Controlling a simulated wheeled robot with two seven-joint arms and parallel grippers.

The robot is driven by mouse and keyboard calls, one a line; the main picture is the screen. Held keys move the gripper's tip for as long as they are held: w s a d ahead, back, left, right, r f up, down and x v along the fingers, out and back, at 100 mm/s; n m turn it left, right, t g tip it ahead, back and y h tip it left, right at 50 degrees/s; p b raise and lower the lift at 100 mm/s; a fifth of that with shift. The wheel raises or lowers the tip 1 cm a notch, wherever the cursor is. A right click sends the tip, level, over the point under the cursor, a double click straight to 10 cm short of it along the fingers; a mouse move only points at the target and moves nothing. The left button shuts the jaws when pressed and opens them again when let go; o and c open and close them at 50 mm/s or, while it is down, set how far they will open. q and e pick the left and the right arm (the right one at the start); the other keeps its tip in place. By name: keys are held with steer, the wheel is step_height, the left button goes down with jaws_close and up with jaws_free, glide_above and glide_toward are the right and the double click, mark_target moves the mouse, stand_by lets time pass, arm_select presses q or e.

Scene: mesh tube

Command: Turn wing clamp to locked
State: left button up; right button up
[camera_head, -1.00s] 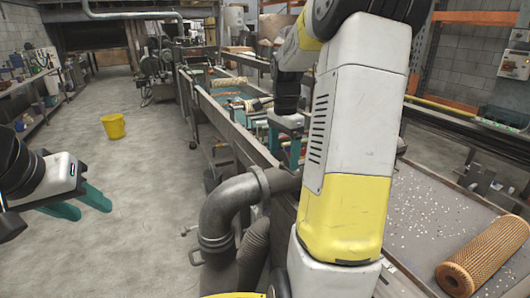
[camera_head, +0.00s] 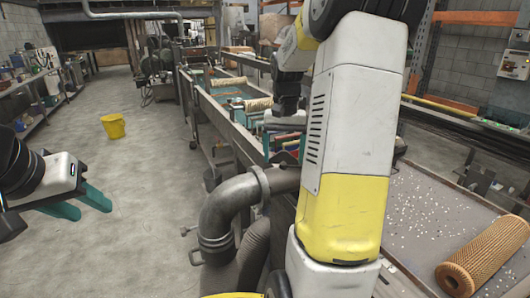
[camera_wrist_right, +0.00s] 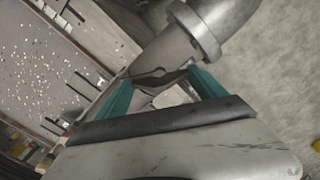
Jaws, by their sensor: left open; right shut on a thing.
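My right gripper (camera_wrist_right: 163,88) shows in the right wrist view with its two teal fingers on either side of a dark, wing-shaped piece (camera_wrist_right: 158,77), which looks like the wing clamp. It is shut on this piece, just beside a grey flanged pipe (camera_wrist_right: 200,30). In the head view my right gripper (camera_head: 285,150) points down beyond my right forearm, partly hidden by it. The wing clamp cannot be made out there, and its locked or unlocked position cannot be read. My left gripper (camera_head: 92,208) is open and empty over the floor at the left.
A thick grey bent pipe (camera_head: 225,205) stands in front of the long trough (camera_head: 225,125). A brown mesh tube (camera_head: 485,258) lies on the speckled table (camera_head: 425,215) at the right.

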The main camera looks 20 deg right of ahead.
mark_target(283, 153)
steer(key=n, duration=0.5)
steer(key=shift+n, duration=0.4)
steer(key=shift+r+n, duration=0.1)
steer(key=shift+n, duration=0.2)
steer(key=o, duration=1.3)
step_height(283, 153, up, 8)
steer(key=shift+f, duration=0.15)
steer(key=shift+a, duration=0.1)
steer(key=s+a+t, duration=0.2)
steer(key=s+a, duration=0.3)
steer(key=s, duration=0.1)
steer(key=s+a+t+y, duration=0.1)
steer(key=s+a+t, duration=0.1)
steer(key=s+a, duration=0.4)
steer(key=s+a+t+y, duration=0.1)
steer(key=s+a+t, duration=0.1)
steer(key=s+a, duration=0.3)
steer(key=shift+s+a+f, duration=0.2)
steer(key=shift+s+a, duration=0.1)
steer(key=shift+s, duration=0.15)
